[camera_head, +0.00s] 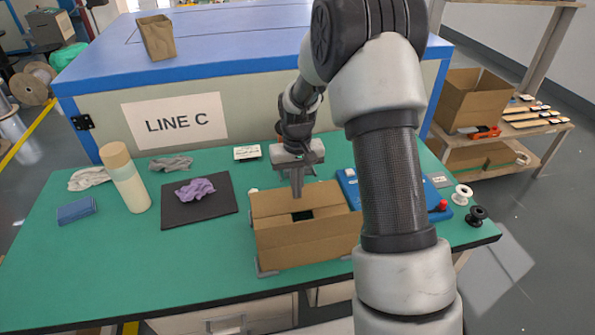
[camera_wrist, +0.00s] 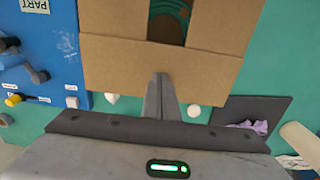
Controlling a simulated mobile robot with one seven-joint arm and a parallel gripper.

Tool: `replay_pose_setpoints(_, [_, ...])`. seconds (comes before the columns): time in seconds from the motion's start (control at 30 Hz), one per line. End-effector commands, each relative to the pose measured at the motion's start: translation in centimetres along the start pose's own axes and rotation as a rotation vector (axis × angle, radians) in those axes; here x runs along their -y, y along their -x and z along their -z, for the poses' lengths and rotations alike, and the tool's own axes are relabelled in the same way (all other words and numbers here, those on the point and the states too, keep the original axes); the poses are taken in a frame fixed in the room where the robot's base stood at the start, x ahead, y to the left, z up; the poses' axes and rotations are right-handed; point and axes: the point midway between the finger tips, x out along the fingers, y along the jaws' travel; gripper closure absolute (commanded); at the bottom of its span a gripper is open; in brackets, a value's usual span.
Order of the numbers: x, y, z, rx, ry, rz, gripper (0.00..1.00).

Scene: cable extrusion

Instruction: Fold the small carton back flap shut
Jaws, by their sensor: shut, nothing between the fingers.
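The small brown carton (camera_head: 308,249) stands on the green table, with a small dark opening in the middle of its top. In the wrist view its back flap (camera_wrist: 115,66) is the broad cardboard panel nearest me. The side flaps (camera_wrist: 112,18) lie inward beyond it, and green cable-like loops (camera_wrist: 168,22) show through the gap between them. My gripper (camera_head: 297,194) is shut and empty, pointing down at the carton's back side. In the wrist view its fingertips (camera_wrist: 161,76) overlap the back flap; I cannot tell whether they touch it. The flap's exact angle is unclear.
A blue panel (camera_wrist: 45,60) lies right of the carton in the head view. A dark mat (camera_head: 170,212) with a purple cloth (camera_head: 195,189) and a bottle (camera_head: 124,178) are to the left. The large LINE C box (camera_head: 240,65) stands behind. Spools (camera_head: 461,194) sit far right.

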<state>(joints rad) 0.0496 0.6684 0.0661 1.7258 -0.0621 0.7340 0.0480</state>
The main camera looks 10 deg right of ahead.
Motion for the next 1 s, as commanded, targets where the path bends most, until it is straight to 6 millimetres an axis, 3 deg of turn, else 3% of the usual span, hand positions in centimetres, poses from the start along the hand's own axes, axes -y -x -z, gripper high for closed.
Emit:
replay_pose_setpoints(0.03, [0.0, -0.5, -0.7, 0.020, 0.000, 0.000, 1.00])
replay_pose_setpoints(0.6, [0.0, 8.1, -0.4, 0.017, -0.001, 0.001, 1.00])
replay_pose_setpoints(1.0, [0.0, 8.5, -0.4, 0.016, 0.000, 0.001, 1.00])
